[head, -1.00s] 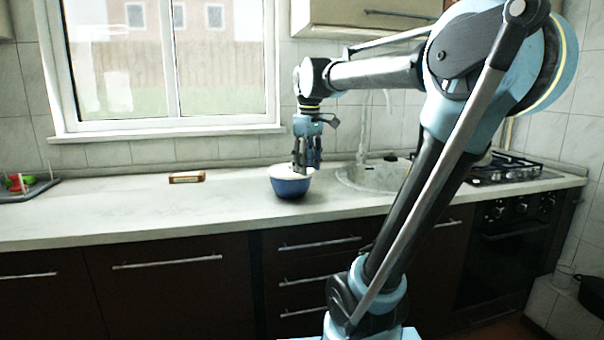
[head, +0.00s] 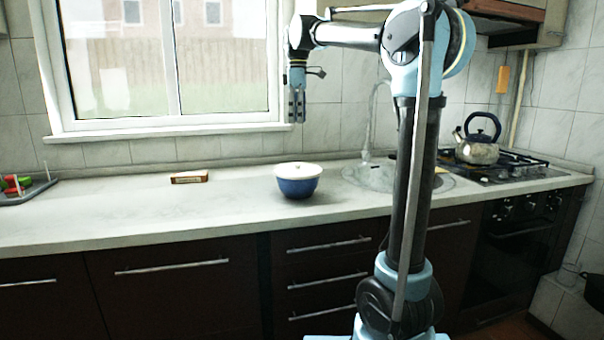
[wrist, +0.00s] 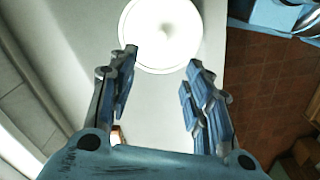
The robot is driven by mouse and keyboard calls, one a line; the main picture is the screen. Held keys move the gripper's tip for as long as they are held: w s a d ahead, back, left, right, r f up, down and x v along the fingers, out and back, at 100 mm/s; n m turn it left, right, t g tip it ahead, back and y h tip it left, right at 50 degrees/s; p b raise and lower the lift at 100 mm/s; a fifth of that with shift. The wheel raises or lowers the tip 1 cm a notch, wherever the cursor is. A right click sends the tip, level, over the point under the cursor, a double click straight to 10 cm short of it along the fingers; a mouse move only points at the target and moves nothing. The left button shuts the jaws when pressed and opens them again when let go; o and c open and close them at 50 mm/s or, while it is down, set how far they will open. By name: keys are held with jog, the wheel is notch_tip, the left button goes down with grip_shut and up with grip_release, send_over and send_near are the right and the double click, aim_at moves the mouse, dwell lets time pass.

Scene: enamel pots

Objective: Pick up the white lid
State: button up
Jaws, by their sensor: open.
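The white lid (head: 298,169) sits on top of a blue pot (head: 298,187) on the countertop, left of the sink. In the wrist view the round lid (wrist: 160,30) shows at the top of the picture, beyond the fingertips, with a small knob at its middle. My gripper (head: 297,118) hangs fingers-down well above the lid, apart from it. In the wrist view its two fingers (wrist: 158,75) are spread with nothing between them. The pot's wall is hidden under the lid in the wrist view.
A small brown-and-white box (head: 189,177) lies left of the pot. A dark tray (head: 30,192) with red and green items stands at the far left. The sink (head: 365,178) and a kettle (head: 477,149) on the hob are to the right. The counter around the pot is clear.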

aim_at(298, 168)
notch_tip(298, 168, down, 16)
dwell(0.7)
grip_shut()
